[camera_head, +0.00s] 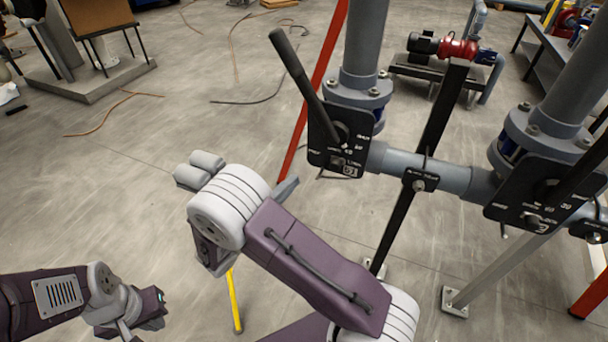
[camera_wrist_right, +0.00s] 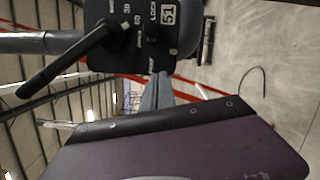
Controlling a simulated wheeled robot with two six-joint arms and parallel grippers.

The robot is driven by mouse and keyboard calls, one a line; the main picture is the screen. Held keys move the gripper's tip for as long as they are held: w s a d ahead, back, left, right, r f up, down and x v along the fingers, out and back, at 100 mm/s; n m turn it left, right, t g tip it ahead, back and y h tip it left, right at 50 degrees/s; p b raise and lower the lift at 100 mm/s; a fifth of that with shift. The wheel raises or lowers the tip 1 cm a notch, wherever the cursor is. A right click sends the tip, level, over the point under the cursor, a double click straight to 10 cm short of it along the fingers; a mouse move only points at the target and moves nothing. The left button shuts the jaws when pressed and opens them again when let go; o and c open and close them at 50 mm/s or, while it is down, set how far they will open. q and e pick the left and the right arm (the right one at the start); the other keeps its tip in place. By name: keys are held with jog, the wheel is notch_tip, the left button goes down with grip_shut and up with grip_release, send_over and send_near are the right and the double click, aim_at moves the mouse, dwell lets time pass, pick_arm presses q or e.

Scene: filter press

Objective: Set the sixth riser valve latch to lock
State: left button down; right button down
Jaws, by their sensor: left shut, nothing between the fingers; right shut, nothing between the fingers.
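A black valve plate (camera_head: 322,150) is on the nearer riser. It carries a long black lever (camera_head: 295,75) tilted up to the left. In the right wrist view the plate (camera_wrist_right: 110,62) shows the word LOCK and the number 51. A small black latch (camera_wrist_right: 152,32) sits near that word; its exact setting is unclear. My right gripper (camera_head: 288,188) is shut and empty, below and left of the plate in the head view. Its closed grey fingers (camera_wrist_right: 157,92) point toward the plate, apparently short of it. My left gripper (camera_head: 130,312) is low at left, shut, its fingertips hardly visible.
A second valve plate (camera_head: 530,195) with a lever is on the riser at right. A grey horizontal pipe (camera_head: 395,162) joins the risers. A black diagonal post (camera_head: 435,125) and a red post (camera_head: 320,75) stand close by. Floor at left is mostly open.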

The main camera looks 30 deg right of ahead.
jog(key=s+d+r+m+g+h, duration=0.1)
jog(key=s+d+r+m+g, duration=0.2)
jog(key=d+r+m+g, duration=0.15)
jog(key=s+d+m+g+y+p, duration=0.2)
jog(key=s+d+m+g+y, duration=0.45)
jog(key=s, duration=0.55)
jog(key=s+a+f+y, duration=0.6)
jog(key=s+f+y, duration=0.1)
jog(key=f+y, duration=0.15)
pick_arm(q)
notch_tip(320, 180, up, 2)
jog(key=shift+s+d+r, duration=0.1)
jog(key=shift+d+r, duration=0.05)
pick_arm(e)
jog(key=w+a+f+n+t+y, duration=0.2)
jog(key=w+a+f+t+y, duration=0.1)
jog(key=w+a, duration=0.3)
jog(key=shift+w+a+n+t, duration=0.3)
jog(key=shift+a+t, duration=0.2)
jog(key=shift+a, duration=0.3)
